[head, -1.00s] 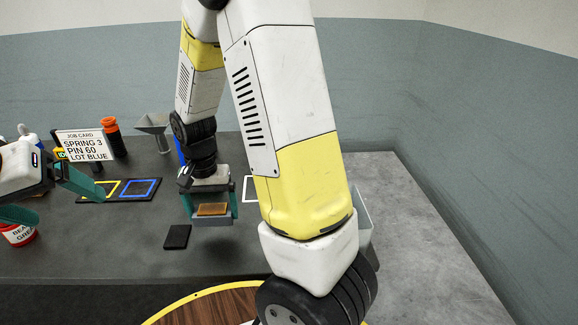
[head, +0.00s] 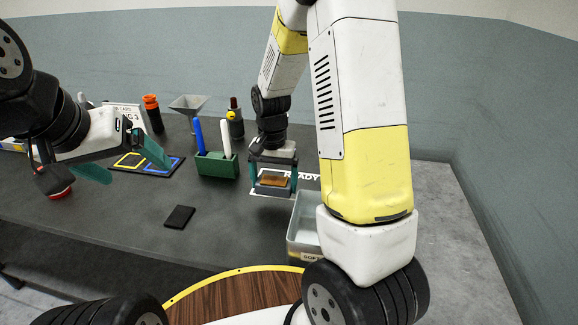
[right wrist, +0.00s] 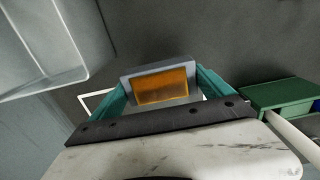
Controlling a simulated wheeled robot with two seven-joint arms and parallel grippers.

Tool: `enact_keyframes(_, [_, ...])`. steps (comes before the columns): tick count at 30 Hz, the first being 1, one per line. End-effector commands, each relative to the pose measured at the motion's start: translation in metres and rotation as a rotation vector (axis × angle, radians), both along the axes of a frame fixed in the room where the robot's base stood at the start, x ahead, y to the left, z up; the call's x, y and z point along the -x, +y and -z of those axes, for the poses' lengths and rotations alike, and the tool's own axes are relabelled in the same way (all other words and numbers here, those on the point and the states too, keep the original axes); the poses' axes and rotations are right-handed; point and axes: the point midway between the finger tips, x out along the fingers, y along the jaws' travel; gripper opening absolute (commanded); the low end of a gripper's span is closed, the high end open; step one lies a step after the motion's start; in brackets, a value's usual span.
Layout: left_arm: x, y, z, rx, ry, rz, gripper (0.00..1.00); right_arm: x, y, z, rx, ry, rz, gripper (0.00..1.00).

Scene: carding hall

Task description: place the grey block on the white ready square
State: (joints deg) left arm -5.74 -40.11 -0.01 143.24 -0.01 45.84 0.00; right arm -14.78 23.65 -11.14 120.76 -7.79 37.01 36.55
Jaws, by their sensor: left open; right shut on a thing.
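The grey block (head: 274,191), with an orange-brown panel on one face, is held between the teal fingers of my right gripper (head: 272,184). It also shows between the fingers in the right wrist view (right wrist: 158,72). The white ready square (head: 309,184), a white outline marked "READY", lies on the dark table behind and beside the block, partly hidden by my right gripper and arm. Part of its outline shows in the right wrist view (right wrist: 84,99). Whether the block touches the table is unclear. My left gripper (head: 124,162) is open and empty at the left, near the coloured squares.
A grey bin (head: 303,226) stands just right of the block, partly behind my right arm. A green holder (head: 217,165) with blue and white sticks stands to the left. A black flat piece (head: 179,217) lies nearer the front. A funnel (head: 189,104) and bottles stand behind.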

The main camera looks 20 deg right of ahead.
Motion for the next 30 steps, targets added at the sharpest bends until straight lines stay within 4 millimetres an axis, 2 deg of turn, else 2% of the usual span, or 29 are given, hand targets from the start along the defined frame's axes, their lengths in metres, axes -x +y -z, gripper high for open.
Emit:
enact_keyframes(1, [0.000,0.000,0.000,0.000,0.000,0.000,0.88,-0.008,-0.013,0.001,0.000,-0.001,0.007,0.23])
enact_keyframes(6, [0.000,0.000,0.000,0.000,0.000,0.000,0.88,-0.030,-0.050,0.005,0.000,-0.001,0.006,0.23])
enact_keyframes(11, [0.000,0.000,0.000,0.000,0.000,0.000,0.88,-0.044,-0.073,0.008,0.000,-0.001,0.003,0.23])
enact_keyframes(20, [0.000,0.000,0.000,0.000,0.000,0.000,0.88,-0.057,-0.093,0.010,0.000,-0.002,0.003,0.23])
enact_keyframes(26, [0.000,0.000,0.000,0.000,0.000,0.000,0.88,-0.056,-0.092,0.041,0.000,0.002,0.000,0.23])
enact_keyframes(30, [0.000,0.000,0.000,0.000,0.000,0.000,0.88,-0.057,-0.092,0.045,0.000,-0.002,0.000,0.23])
